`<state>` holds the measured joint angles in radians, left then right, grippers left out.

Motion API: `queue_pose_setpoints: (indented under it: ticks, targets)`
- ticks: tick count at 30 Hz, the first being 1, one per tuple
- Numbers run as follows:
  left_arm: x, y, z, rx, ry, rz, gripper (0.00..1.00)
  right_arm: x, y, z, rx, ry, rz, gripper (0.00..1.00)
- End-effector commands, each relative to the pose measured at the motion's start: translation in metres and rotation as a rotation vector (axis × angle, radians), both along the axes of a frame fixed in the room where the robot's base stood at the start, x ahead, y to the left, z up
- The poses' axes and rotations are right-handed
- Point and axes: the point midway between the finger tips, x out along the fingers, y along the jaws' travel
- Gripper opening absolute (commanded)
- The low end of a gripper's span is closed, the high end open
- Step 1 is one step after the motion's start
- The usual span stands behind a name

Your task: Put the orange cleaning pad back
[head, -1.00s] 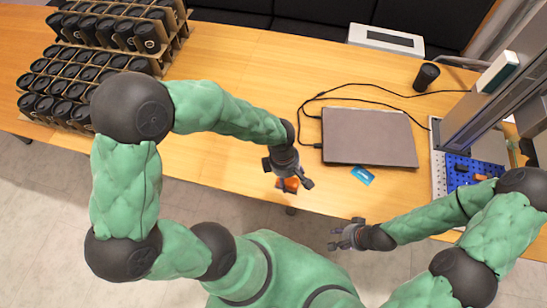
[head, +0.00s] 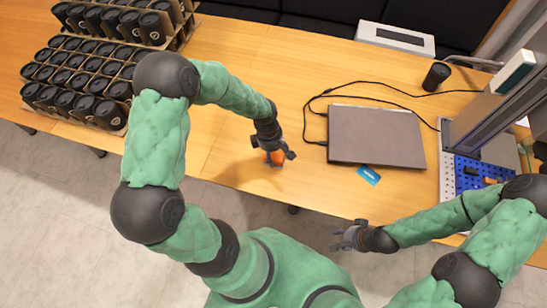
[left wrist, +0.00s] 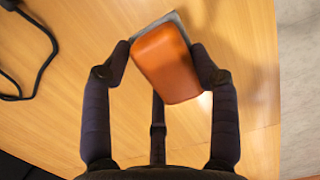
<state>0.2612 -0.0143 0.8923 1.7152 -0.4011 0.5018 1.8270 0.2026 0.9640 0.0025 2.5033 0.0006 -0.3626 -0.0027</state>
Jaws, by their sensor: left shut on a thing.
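The orange cleaning pad (left wrist: 165,63) is between the fingers of my left gripper (left wrist: 166,62) in the left wrist view. The gripper is shut on it; a grey layer shows along the pad's edge. In the head view, the pad (head: 275,158) shows below my left gripper (head: 271,152), over the front part of the table, left of the laptop. I cannot tell whether the pad touches the table. My right gripper (head: 345,236) is in front of the table's front edge, with its fingers apart and nothing visible between them.
A closed grey laptop (head: 376,136) with black cables lies on the wooden table (head: 230,170). A blue card (head: 369,175) is in front of it. Racks of black cups (head: 80,75) stand at the left. A blue perforated plate (head: 470,175) is at the right, and a black cup (head: 436,76) stands behind.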

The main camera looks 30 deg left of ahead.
Motion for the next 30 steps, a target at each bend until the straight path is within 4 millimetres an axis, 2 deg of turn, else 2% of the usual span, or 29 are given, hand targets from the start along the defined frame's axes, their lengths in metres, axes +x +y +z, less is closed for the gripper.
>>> queue_pose_setpoints:
  ticks: [5, 13, 26, 27, 28, 30]
  targets:
    - [0.004, 0.005, -0.008, 0.0, 0.0, -0.001, 0.25, 0.0, 0.0, -0.002, 0.0, 0.0, 0.0, 0.4]
    - [0.006, 0.009, -0.042, 0.0, 0.001, 0.0, 0.25, 0.0, 0.0, -0.015, 0.0, 0.0, 0.0, 0.4]
    - [0.007, 0.009, -0.047, 0.0, -0.001, -0.001, 0.25, 0.0, 0.0, -0.019, 0.0, 0.0, 0.0, 0.4]
    - [0.006, 0.009, -0.046, 0.0, 0.0, -0.001, 0.71, 0.0, 0.0, -0.018, 0.0, 0.0, 0.0, 0.4]
    - [0.006, 0.009, -0.046, 0.0, 0.0, -0.001, 0.8, 0.0, 0.0, -0.018, 0.0, 0.0, 0.0, 0.4]
    - [0.007, 0.009, -0.045, 0.0, 0.0, -0.001, 0.84, 0.0, 0.0, -0.018, 0.0, 0.0, 0.0, 0.4]
